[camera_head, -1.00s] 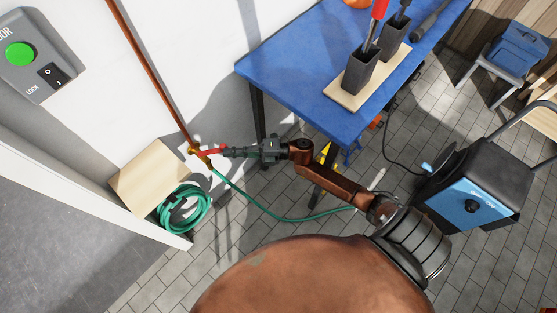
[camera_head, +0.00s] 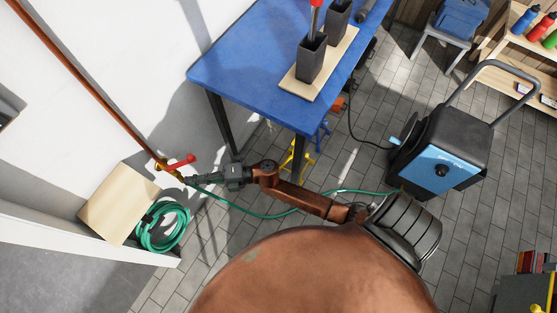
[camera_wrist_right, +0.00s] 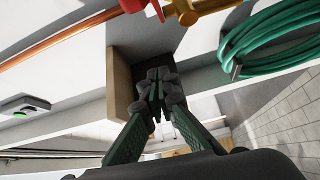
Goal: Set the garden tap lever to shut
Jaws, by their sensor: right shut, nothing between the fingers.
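The garden tap (camera_head: 168,170) is a small brass fitting at the lower end of a copper pipe by the white wall. Its red lever (camera_head: 180,161) points right and slightly up in the head view, crosswise to the pipe. In the wrist view the red lever (camera_wrist_right: 140,6) and the brass tap (camera_wrist_right: 203,7) show at the top edge, partly cut off. My right gripper (camera_head: 188,180) is shut and empty, just below the lever and close to the tap. In the wrist view its fingertips (camera_wrist_right: 158,88) are together, apart from the lever. My left gripper is out of view.
A green hose coil (camera_head: 163,228) and a pale wooden board (camera_head: 118,203) are below the tap. The green hose (camera_head: 262,215) runs across the floor. A blue workbench (camera_head: 255,75) stands to the right. A black and blue machine (camera_head: 440,150) stands farther right.

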